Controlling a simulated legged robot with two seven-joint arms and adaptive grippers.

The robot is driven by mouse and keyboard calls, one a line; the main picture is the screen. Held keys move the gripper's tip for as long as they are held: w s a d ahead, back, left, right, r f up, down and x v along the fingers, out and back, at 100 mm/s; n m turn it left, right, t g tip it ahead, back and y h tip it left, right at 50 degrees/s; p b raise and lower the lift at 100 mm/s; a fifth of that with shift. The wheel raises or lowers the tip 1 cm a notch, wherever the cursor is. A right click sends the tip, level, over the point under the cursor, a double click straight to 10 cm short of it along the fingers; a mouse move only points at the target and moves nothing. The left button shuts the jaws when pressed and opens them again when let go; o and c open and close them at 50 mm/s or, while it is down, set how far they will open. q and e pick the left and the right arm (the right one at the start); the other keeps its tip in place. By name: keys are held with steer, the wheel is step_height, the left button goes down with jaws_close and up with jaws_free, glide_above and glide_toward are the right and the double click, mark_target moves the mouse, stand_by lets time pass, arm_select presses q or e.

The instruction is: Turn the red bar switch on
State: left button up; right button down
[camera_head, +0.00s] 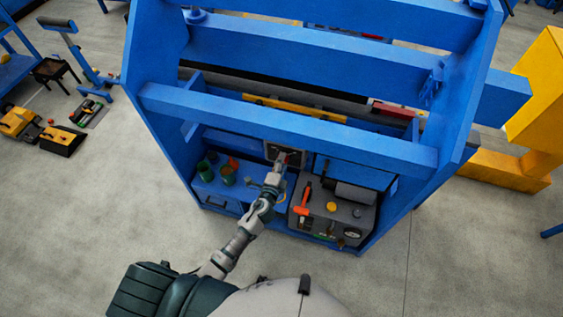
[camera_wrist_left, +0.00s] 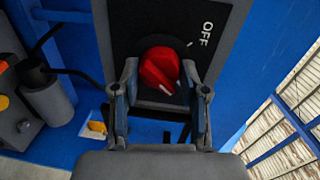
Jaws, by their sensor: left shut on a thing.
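The red bar switch (camera_wrist_left: 158,68) is a red knob on a dark plate (camera_wrist_left: 150,25) with a grey edge. In the left wrist view the word OFF and a short white tick are at the upper right of the plate. A white mark on the knob faces down and slightly right, away from OFF. My left gripper (camera_wrist_left: 163,92) has its two fingers on either side of the knob and is shut on it. In the head view my left gripper (camera_head: 278,168) reaches the small switch panel (camera_head: 271,150) under the blue frame; the knob is mostly hidden there. My right gripper is not in view.
Blue beams (camera_head: 290,125) cross above and in front of the panel. Green cups (camera_head: 228,175) stand left of my arm. A grey machine (camera_head: 345,213) with an orange-red handled tool stands to the right. The grey floor at the front left is clear.

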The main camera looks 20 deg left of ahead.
arm_select(q)
steer(key=shift+s+d+f+m, duration=0.1)
steer(key=shift+f+m, duration=0.1)
steer(key=shift+m, duration=0.3)
steer(key=o, duration=1.1)
steer(key=shift+o, duration=0.2)
steer(key=shift+r, duration=0.1)
steer(key=s, duration=1.1)
steer(key=shift+s+r, duration=0.4)
steer(key=shift+r, duration=0.05)
steer(key=shift+f, duration=0.1)
